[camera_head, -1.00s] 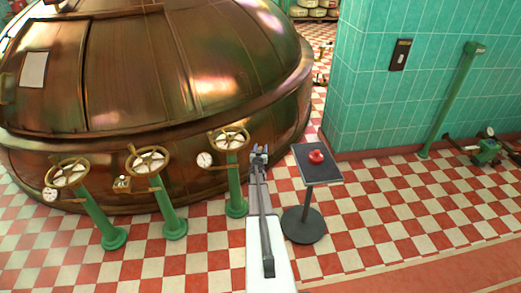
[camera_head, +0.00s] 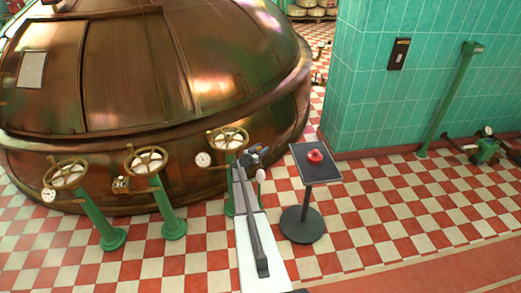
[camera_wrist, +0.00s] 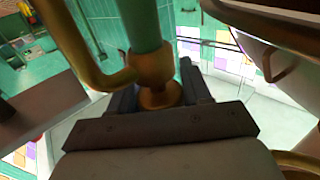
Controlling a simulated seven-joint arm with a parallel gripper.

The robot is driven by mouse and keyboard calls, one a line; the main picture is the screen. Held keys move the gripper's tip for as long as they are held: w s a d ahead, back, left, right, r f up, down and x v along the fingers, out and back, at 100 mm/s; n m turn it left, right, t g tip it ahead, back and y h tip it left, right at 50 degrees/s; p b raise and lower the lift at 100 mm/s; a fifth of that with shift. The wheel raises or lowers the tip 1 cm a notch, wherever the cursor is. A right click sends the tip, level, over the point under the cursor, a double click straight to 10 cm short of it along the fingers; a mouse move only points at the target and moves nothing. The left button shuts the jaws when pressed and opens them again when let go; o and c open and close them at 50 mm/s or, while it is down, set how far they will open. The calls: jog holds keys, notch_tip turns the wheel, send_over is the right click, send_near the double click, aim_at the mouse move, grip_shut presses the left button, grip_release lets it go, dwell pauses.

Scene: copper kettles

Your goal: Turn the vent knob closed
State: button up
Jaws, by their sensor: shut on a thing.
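My gripper (camera_head: 254,158) is beside the rightmost green valve post, just right of and below its brass handwheel (camera_head: 228,139). In the wrist view, my gripper (camera_wrist: 158,92) has its two dark fingers on either side of a brass fitting (camera_wrist: 155,72) at the end of a green post (camera_wrist: 138,25). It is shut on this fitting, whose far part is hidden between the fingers. I cannot tell whether this is the vent knob. A red knob (camera_head: 314,156) sits on a black-topped stand (camera_head: 318,173) to the right, apart from the gripper.
A large copper kettle (camera_head: 150,85) stands close behind the posts. Two more handwheels, left (camera_head: 67,174) and middle (camera_head: 146,160), stand to the left. A curved brass pipe (camera_wrist: 75,45) is close to the gripper. Checkered floor is open at the right.

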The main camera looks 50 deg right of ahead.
jog(key=shift+s+m+g+y, duration=0.1)
jog(key=shift+m+g+y, duration=0.2)
jog(key=shift+m+g, duration=1.1)
jog(key=shift+g, duration=0.4)
jog(key=o, duration=1)
jog(key=shift+s, duration=0.1)
jog(key=shift+n+t, duration=0.3)
jog(key=shift+n, duration=0.1)
jog(key=n+t, duration=0.2)
jog(key=t, duration=0.2)
jog(key=shift+n, duration=0.3)
jog(key=shift+w+a+n+t+y, duration=0.1)
jog(key=shift+w+n+t+y, duration=0.15)
jog(key=shift+n+t, duration=0.95)
jog(key=shift+w+d+n+t+y, duration=0.1)
jog(key=shift+w+n+t+y, duration=0.15)
jog(key=shift+n+t, duration=0.9)
jog(key=shift+w+a+n+t+y, duration=0.15)
jog(key=shift+n+t+y, duration=0.25)
jog(key=shift+t, duration=1.45)
